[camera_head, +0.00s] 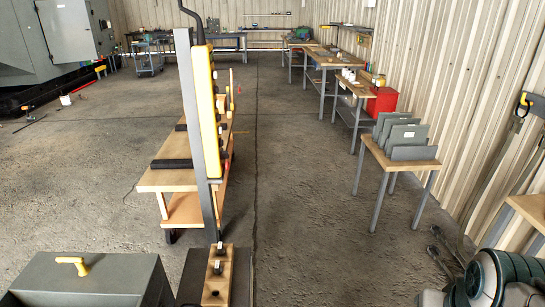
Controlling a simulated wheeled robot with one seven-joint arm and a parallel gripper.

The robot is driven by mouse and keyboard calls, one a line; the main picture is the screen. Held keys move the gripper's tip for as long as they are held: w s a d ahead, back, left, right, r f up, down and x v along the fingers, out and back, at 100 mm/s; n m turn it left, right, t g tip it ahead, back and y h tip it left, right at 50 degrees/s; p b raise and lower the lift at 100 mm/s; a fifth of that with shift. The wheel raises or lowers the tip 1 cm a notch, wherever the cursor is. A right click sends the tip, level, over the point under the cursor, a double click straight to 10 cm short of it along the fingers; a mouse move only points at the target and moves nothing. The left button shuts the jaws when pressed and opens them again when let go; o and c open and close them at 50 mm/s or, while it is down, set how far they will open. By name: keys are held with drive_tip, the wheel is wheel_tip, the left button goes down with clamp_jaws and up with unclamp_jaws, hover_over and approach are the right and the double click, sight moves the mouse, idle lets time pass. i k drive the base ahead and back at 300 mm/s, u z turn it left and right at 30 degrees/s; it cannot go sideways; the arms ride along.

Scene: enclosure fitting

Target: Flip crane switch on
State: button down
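A tall, narrow yellow case (208,110) stands upright left of the middle, seen nearly edge-on. It looks like the crane's hanging control box. Several small dark knobs or buttons stick out along its right edge, and a black curved piece rises from its top. A grey upright post (190,100) runs along its left side. Which knob is the crane switch, and its position, cannot be told from here. My gripper is not in view.
A wooden block (218,284) with small black pieces stands below the case. A grey box (90,282) with a yellow handle is at the lower left. A wooden workbench (168,179) stands behind the case. A small table (404,160) holds grey plates. The floor between is clear.

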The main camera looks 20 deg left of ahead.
sight(224, 154)
drive_tip(key=i, duration=2.9)
drive_tip(key=u, duration=3.7)
